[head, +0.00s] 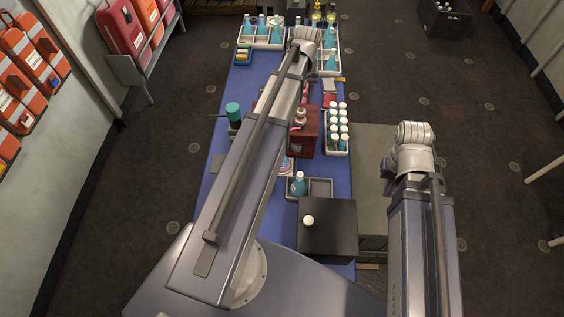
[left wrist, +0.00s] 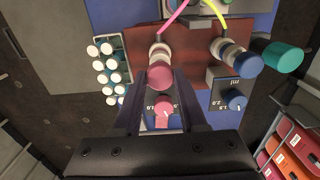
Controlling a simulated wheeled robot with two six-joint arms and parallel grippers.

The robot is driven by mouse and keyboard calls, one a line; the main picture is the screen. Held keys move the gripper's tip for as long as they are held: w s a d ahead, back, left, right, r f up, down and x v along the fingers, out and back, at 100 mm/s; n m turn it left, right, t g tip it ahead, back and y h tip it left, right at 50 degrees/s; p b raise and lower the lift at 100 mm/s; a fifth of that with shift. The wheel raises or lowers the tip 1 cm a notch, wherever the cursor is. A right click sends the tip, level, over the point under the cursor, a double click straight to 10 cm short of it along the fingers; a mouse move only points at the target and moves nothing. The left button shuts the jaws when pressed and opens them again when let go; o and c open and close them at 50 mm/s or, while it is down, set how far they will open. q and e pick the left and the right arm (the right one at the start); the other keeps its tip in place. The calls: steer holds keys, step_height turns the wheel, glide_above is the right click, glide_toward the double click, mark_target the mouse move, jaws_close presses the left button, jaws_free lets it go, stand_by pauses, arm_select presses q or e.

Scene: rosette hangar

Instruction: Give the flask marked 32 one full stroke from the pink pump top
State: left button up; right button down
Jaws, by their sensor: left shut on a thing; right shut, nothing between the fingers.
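The pink pump top (left wrist: 160,75) is in the left wrist view, below a white collar on a brown stand. My left gripper (left wrist: 160,82) is shut on it, a finger on each side. In the head view the brown stand (head: 312,132) is partly behind my left arm. A blue flask (head: 299,185) stands in a grey tray near the front; no number is legible on it, and I cannot tell which flask is marked 32. My right gripper is not visible.
A teal cylinder (head: 233,112) is left of the stand. White-capped bottles (head: 337,125) stand right of it. A black box (head: 327,228) is in front. Trays of flasks (head: 262,42) are at the back.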

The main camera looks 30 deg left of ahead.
arm_select(q)
steer(key=shift+f+b, duration=0.55)
steer(key=shift+f, duration=0.05)
steer(key=o, duration=1)
steer(key=shift+r, duration=0.1)
step_height(320, 180, up, 7)
steer(key=p, duration=0.7)
